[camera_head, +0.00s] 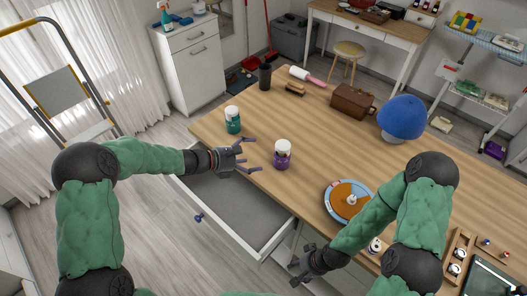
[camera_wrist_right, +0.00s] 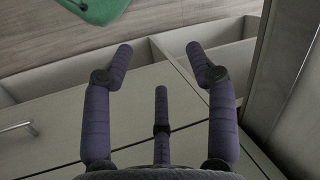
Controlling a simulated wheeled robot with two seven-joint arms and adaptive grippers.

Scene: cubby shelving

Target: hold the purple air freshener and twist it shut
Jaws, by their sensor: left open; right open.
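The purple air freshener (camera_head: 282,160), with a purple base and a white upper part, stands upright near the left edge of the wooden table. My left gripper (camera_head: 257,155) is open just to its left, with the fingers pointing towards it. A small gap seems to remain between the fingertips and the freshener. My right gripper (camera_head: 300,268) is low in front of the table's near edge, away from the freshener. In the right wrist view my right gripper (camera_wrist_right: 162,62) has its fingers spread and nothing between them.
A teal jar with a white top (camera_head: 233,122) stands behind my left gripper. An open grey drawer (camera_head: 230,205) juts out below the left arm. A round board with an orange-brown top (camera_head: 349,200), a blue cap (camera_head: 402,115) and a brown case (camera_head: 352,102) are on the table (camera_head: 320,125).

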